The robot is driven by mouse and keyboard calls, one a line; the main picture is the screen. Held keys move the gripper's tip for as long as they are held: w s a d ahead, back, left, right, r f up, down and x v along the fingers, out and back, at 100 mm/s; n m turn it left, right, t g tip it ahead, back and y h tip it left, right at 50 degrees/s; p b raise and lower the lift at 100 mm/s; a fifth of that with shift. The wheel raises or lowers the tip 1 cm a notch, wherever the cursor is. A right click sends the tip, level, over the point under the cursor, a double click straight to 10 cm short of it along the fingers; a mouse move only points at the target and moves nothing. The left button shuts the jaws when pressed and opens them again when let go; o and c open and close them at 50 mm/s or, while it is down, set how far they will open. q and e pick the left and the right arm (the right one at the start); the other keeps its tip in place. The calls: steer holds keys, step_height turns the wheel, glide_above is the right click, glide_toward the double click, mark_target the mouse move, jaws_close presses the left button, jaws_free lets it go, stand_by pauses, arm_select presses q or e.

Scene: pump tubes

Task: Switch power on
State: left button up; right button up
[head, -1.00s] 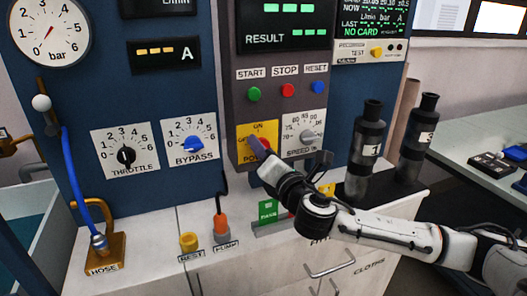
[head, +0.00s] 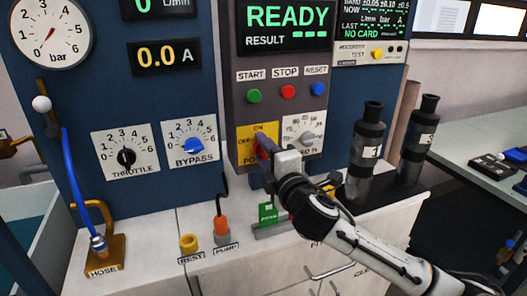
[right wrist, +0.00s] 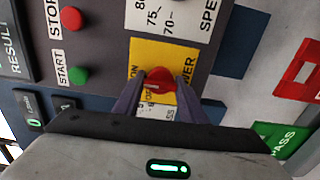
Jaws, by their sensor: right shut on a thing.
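The red power switch (right wrist: 161,97) sits on a yellow plate (head: 247,131) low on the grey control panel (head: 231,100). My right gripper (head: 266,150) is at the plate. In the right wrist view its two fingers (right wrist: 157,92) stand either side of the red knob and are shut on it. The fingers hide part of the plate and its lettering. In the head view the panel screen (head: 287,22) reads READY and the ammeter display (head: 163,56) reads 0.0 A. My left gripper is not in view.
Green start (head: 254,96), red stop (head: 288,91) and blue reset (head: 318,89) buttons sit above the plate. The speed dial (head: 306,138) is close to its right. Two dark cylinders (head: 368,140) (head: 417,140) stand on the counter to the right.

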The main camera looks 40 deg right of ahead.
steer(key=shift+m, duration=0.3)
steer(key=o, duration=1.1)
steer(key=shift+c, duration=0.2)
steer(key=b+v, duration=0.1)
steer(key=v, duration=0.9)
steer(key=shift+s, duration=0.15)
steer(key=shift+a, duration=0.1)
